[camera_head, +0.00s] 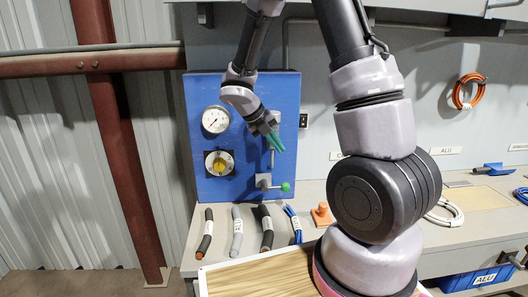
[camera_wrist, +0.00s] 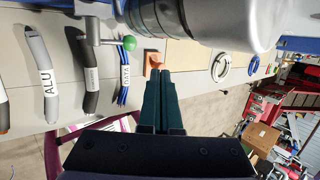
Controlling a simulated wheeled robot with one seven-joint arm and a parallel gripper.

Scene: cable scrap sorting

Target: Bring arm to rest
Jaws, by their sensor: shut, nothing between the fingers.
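My gripper (camera_head: 274,141) is raised in front of the blue panel in the head view, its green fingers pointing down and to the right. In the wrist view the two dark green fingers (camera_wrist: 161,88) lie together, shut, with nothing held. My arm is folded, rising from its base at the lower right of the head view and bending over the top, with the forearm coming down to the gripper. The gripper is above the bench and appears apart from the cables and the panel's lever.
Several cable pieces, such as a grey one (camera_head: 236,232), and an orange block (camera_head: 322,214) lie on the bench. A blue ALU bin (camera_head: 462,281) stands lower right.

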